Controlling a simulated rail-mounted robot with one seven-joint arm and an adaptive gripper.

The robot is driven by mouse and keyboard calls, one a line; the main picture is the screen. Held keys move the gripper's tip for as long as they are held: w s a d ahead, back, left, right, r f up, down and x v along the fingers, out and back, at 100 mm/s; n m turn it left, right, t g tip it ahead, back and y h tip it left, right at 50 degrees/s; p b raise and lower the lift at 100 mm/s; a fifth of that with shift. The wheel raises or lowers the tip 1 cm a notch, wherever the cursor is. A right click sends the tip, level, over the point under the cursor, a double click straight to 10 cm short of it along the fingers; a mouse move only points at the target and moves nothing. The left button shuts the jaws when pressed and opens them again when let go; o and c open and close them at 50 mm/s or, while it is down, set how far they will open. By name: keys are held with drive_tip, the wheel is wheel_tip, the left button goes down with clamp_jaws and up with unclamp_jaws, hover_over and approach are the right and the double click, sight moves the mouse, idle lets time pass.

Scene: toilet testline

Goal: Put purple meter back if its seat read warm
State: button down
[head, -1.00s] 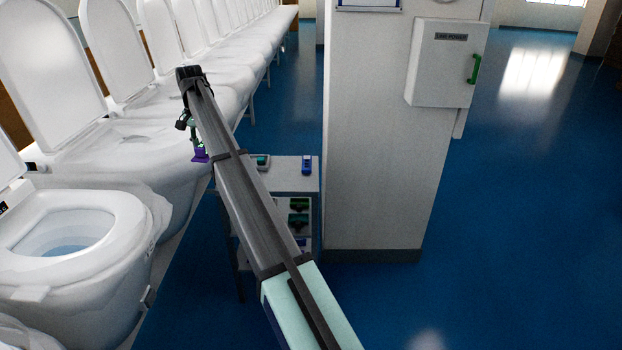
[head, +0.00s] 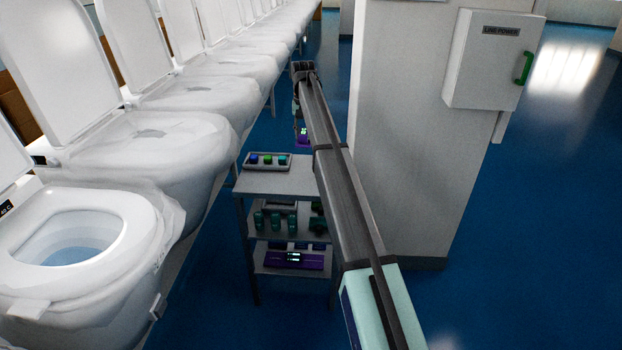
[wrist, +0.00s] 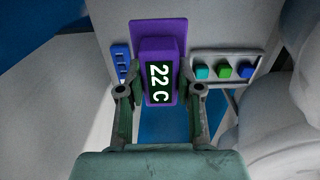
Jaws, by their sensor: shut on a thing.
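The purple meter (wrist: 160,70) is between the two fingers of my gripper (wrist: 160,92) in the wrist view, its display reading "22 C". My gripper (head: 301,120) is shut on it. In the head view the purple meter (head: 303,142) hangs below the gripper, near the far end of the grey cart (head: 285,182). I cannot tell its height above the cart top. The nearest toilet seat (head: 123,225) is at the left, lid up. A small dark display (head: 6,208) at its left is too cut off to read surely.
A tray with blue, green and teal buttons (head: 267,161) lies on the cart top. A blue meter (wrist: 122,62) lies there too. Lower shelves hold green items (head: 275,221) and a purple box (head: 290,260). A grey pillar (head: 410,130) stands close right of the arm.

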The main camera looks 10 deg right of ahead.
wheel_tip(320, 180, down, 19)
drive_tip(key=p, duration=0.3)
drive_tip(key=shift+r, duration=0.15)
drive_tip(key=shift+f, duration=0.2)
drive_tip(key=c, duration=0.8)
unclamp_jaws()
drive_tip(key=shift+o, duration=0.2)
drive_tip(key=shift+r, duration=0.15)
wheel_tip(320, 180, up, 12)
drive_tip(key=b, duration=0.2)
